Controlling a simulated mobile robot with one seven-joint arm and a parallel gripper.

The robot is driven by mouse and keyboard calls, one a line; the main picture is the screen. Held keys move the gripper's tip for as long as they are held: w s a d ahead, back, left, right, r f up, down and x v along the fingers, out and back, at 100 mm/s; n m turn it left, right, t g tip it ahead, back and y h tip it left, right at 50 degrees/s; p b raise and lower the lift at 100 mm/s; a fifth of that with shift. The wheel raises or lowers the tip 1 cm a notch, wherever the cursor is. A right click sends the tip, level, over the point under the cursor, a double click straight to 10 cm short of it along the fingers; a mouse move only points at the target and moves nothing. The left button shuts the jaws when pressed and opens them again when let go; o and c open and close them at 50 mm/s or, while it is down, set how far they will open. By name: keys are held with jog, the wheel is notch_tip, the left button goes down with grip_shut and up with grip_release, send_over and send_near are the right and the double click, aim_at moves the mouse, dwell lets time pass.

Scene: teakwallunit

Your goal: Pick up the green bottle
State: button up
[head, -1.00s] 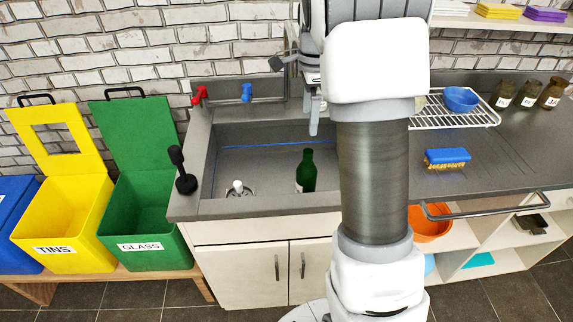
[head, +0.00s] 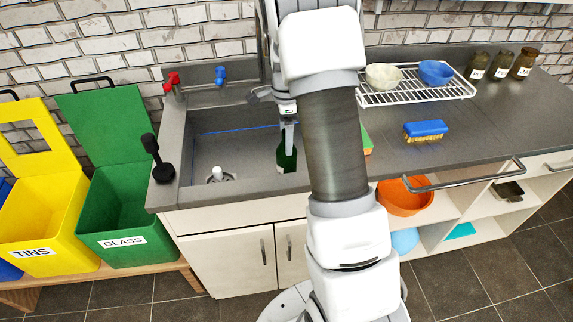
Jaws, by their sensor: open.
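The green bottle (head: 285,162) stands upright in the right part of the grey sink (head: 240,150), with a pale label low on its side. My gripper (head: 289,138) is open and points down over the sink. A pale finger hangs in front of the bottle's upper part in the picture and hides its neck. I cannot tell whether the finger touches the bottle or whether the bottle is between the fingers. My arm covers the sink's right end.
Red (head: 173,82) and blue (head: 220,75) tap handles stand behind the sink. A black plunger-like tool (head: 160,165) is at its left edge. A drying rack (head: 415,95) with bowls and a blue brush (head: 425,130) are on the right counter. A green bin (head: 125,215) stands left.

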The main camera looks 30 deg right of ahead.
aim_at(287, 159)
notch_tip(287, 159, down, 4)
jog(key=shift+s+f, duration=0.1)
jog(key=shift+s, duration=0.05)
grip_shut()
dwell(0.5)
